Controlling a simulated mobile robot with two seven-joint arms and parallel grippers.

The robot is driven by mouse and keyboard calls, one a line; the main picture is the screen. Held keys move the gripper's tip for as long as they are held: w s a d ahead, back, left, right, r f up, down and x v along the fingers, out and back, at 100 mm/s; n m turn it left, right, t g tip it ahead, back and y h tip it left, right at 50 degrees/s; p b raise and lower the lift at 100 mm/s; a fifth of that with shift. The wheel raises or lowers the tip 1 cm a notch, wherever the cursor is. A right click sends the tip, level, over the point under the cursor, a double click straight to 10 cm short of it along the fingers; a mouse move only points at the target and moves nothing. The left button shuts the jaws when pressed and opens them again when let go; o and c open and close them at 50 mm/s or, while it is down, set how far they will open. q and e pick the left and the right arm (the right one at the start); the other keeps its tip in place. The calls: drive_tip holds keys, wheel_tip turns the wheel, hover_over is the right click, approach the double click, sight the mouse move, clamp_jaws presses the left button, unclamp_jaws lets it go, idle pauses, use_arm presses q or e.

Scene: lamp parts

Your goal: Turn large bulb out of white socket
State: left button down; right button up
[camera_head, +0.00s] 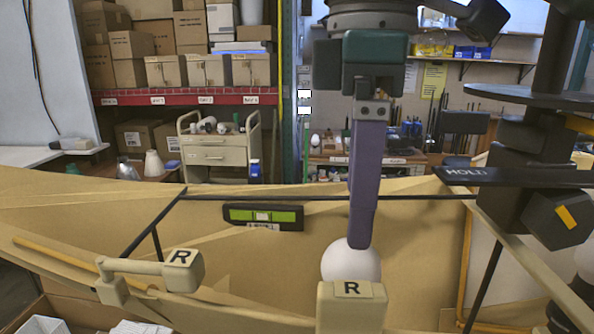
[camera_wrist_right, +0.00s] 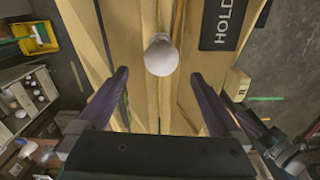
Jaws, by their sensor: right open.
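A large white bulb (camera_head: 350,262) shows low in the centre of the head view. Its lower part is hidden behind a beige block marked R (camera_head: 351,308). The bulb also shows in the right wrist view (camera_wrist_right: 161,58), near the top middle. I cannot make out the white socket. My right gripper (camera_head: 360,243) points down, with its purple fingertips at the top of the bulb in the head view. In the right wrist view its fingers are spread apart and nothing is held between them. I cannot tell whether they touch the bulb. My left gripper is not in view.
A beige jointed piece marked R (camera_head: 150,272) is at the left front. A green and black level (camera_head: 262,216) is behind the bulb. A dark HOLD panel (camera_head: 512,177) is at the right. Shelves with boxes (camera_head: 185,50) and a cart (camera_head: 220,148) stand far back.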

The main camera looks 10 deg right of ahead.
sight(353, 264)
wheel_tip(353, 264, down, 8)
drive_tip(key=shift+s+f+p, duration=0.15)
drive_tip(key=shift+f+p, duration=0.05)
drive_tip(key=shift+p, duration=0.75)
